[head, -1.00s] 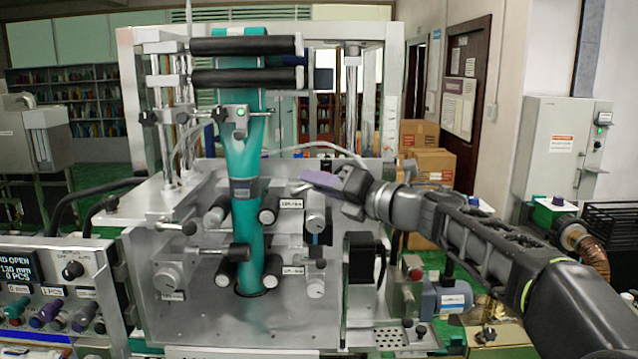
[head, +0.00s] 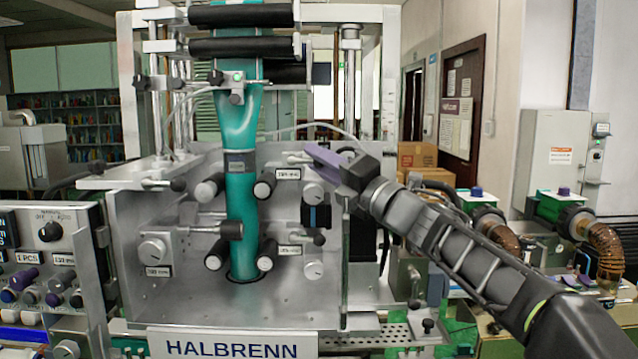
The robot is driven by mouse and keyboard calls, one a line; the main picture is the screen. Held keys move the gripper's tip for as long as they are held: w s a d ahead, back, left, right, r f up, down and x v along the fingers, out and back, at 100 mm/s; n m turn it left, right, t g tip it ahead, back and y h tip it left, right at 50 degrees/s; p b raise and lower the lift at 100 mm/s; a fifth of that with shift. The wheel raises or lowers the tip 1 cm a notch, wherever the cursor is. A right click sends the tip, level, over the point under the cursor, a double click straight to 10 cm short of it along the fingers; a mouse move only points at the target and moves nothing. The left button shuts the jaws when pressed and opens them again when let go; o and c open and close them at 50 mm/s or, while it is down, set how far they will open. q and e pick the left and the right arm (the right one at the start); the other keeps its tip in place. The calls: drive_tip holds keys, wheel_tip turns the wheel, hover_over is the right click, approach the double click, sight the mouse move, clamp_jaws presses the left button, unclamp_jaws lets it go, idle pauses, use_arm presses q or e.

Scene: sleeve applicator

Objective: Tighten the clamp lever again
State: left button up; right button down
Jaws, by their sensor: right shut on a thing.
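The sleeve machine's grey metal front plate (head: 200,300) fills the middle of the head view, with a teal sleeve (head: 241,200) running down it. My right gripper (head: 322,158), with purple fingers, is at the plate's upper right edge. It is shut on a small silver lever, which I take to be the clamp lever (head: 296,158); only its pale end shows left of the fingers. The fingers hide the rest, so I cannot tell its full angle. A round knob (head: 313,192) sits just below the gripper. My left gripper is not in view.
Black-knobbed handles (head: 228,230) and rollers (head: 265,188) stick out around the sleeve. A control panel (head: 50,265) stands at the left. A dark box (head: 362,250) is mounted below my right wrist. Hoses and a bench lie at the right.

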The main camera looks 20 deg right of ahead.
drive_tip(key=shift+f, duration=0.1)
drive_tip(key=c, duration=1.2)
unclamp_jaws()
drive_tip(key=b+v, duration=0.2)
drive_tip(key=v, duration=0.5)
drive_tip(key=shift+s+d, duration=0.2)
drive_tip(key=shift+s, duration=0.1)
drive_tip(key=shift+f, duration=0.1)
